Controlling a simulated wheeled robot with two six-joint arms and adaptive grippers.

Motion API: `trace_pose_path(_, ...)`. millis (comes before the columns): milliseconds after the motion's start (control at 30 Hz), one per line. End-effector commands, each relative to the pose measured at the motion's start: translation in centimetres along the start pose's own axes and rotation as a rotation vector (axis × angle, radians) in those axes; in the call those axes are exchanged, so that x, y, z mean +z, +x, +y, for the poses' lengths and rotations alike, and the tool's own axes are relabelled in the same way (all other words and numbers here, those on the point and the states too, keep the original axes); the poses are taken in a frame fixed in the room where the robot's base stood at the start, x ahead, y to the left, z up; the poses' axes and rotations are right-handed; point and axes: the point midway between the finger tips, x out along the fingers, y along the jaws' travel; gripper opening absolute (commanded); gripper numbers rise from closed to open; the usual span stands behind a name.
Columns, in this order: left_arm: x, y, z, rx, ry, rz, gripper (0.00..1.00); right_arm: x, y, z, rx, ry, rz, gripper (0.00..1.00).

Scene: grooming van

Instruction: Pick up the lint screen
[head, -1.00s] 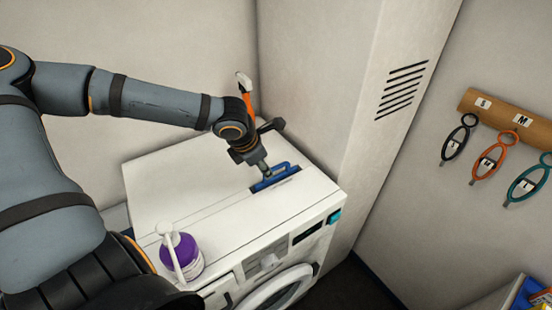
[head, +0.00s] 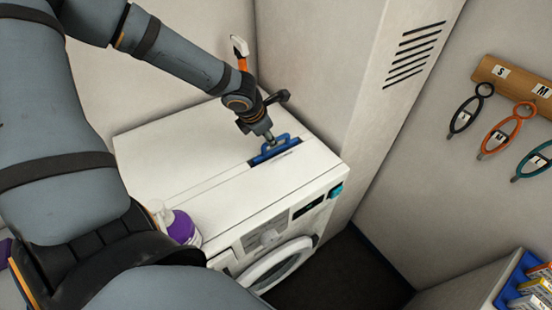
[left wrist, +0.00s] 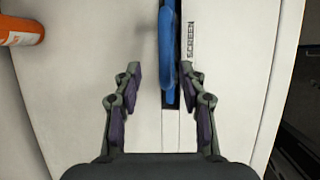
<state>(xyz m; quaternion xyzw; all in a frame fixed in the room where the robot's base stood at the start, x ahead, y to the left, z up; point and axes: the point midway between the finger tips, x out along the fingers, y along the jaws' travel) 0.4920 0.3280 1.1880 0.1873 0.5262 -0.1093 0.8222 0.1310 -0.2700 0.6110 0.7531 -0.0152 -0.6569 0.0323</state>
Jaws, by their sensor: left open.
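The lint screen (head: 277,147) is blue with a loop handle and sits in a slot in the top of a white machine. In the left wrist view its handle (left wrist: 168,45) runs lengthwise in the dark slot, beside the printed word SCREEN. My left gripper (head: 269,138) is at the screen's handle. In the wrist view the left gripper (left wrist: 160,72) is open, its two fingers either side of the slot line. The handle lies nearer the right finger; contact cannot be told. The screen's lower part is hidden in the slot. My right gripper is not in view.
The white machine (head: 225,180) stands against a wall and a vented column (head: 345,90). A purple bottle (head: 182,228) on its front left is partly hidden by my arm. An orange bottle (left wrist: 20,33) stands left of the slot. Loop tools hang from a wooden rack (head: 510,78).

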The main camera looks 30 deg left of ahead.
Motion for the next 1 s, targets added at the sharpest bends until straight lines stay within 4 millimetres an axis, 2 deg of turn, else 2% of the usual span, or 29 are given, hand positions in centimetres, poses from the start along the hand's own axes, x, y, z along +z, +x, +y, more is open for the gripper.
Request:
trace_pose_path(100, 0.0, 2.2, -0.3, 0.003, 0.008, 0.007, 0.41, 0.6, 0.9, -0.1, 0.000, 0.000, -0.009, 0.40)
trace_pose_path(200, 0.2, 3.8, -0.5, 0.001, 0.005, 0.005, 0.41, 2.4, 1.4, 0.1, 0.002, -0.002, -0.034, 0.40)
trace_pose_path(300, 0.3, 4.5, -0.5, -0.001, 0.003, 0.002, 0.41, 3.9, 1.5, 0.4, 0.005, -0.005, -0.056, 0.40)
trace_pose_path(400, 0.3, 4.6, -0.5, -0.002, 0.002, 0.001, 0.41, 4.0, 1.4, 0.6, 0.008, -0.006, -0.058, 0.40)
trace_pose_path(533, 0.4, 4.5, -0.5, -0.002, 0.002, 0.001, 0.41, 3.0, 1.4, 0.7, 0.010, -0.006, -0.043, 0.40)
trace_pose_path(633, 0.3, 4.5, -0.5, -0.002, 0.002, 0.001, 0.29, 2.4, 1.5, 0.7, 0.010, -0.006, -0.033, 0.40)
trace_pose_path(833, 0.3, 4.5, -0.5, -0.002, 0.002, 0.001, 0.02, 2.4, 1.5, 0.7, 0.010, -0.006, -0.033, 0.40)
trace_pose_path(1000, 0.3, 4.5, -0.5, -0.002, 0.002, 0.001, 0.00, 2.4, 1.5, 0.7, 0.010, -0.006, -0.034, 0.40)
